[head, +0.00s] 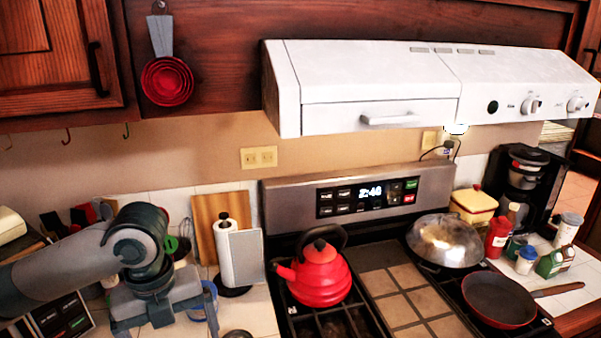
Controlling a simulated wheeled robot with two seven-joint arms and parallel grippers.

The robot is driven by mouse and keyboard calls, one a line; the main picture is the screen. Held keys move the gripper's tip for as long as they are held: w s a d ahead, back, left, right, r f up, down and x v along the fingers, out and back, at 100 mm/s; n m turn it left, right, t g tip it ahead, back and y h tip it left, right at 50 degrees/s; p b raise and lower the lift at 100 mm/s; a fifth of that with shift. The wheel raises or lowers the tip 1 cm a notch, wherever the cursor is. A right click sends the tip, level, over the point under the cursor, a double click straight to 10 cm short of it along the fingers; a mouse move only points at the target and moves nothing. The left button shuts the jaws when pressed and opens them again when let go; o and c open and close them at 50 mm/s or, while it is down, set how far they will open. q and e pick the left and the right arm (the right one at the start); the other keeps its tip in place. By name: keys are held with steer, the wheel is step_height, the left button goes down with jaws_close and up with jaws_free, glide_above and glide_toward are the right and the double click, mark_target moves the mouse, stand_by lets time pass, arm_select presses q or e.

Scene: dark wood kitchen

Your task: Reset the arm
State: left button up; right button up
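My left arm comes in from the left edge over the counter. Its gripper (165,318) points down at the lower left, with its two fingers spread wide apart. I see nothing held between the fingers, though the tips run close to the bottom edge of the picture. My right arm and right gripper are not in view.
A red kettle (320,279) stands on the stove right of my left gripper. A paper towel roll (227,254) and cutting board (207,222) are behind it. A silver lid (446,240) and red pan (497,299) sit further right. The white hood (375,75) overhangs the stove.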

arm_select(q)
steer(key=s+d+f+n+t+h, duration=0.2)
steer(key=s+d+f+n+h, duration=0.1)
steer(key=d+f+n, duration=0.45)
steer(key=s+d+f+n+t+h, duration=0.1)
steer(key=s+d+f+n+h, duration=0.15)
steer(key=d+f+n, duration=0.5)
steer(key=s+a+f+n+y, duration=0.6)
steer(key=s+a+f+n, duration=0.8)
steer(key=s+a, duration=0.2)
step_height(320, 180, down, 34)
steer(key=b, duration=0.6)
steer(key=s+a+f+g+b, duration=0.1)
steer(key=s+f+b, duration=0.1)
steer(key=s+f, duration=0.7)
steer(key=s+a+f+m+g+b, duration=0.1)
steer(key=s+a+f+b, duration=0.1)
steer(key=s+f, duration=0.7)
step_height(320, 180, down, 5)
steer(key=shift+s+a+r+b, duration=0.1)
steer(key=shift+s+a+b, duration=0.05)
steer(key=shift+s+b, duration=0.3)
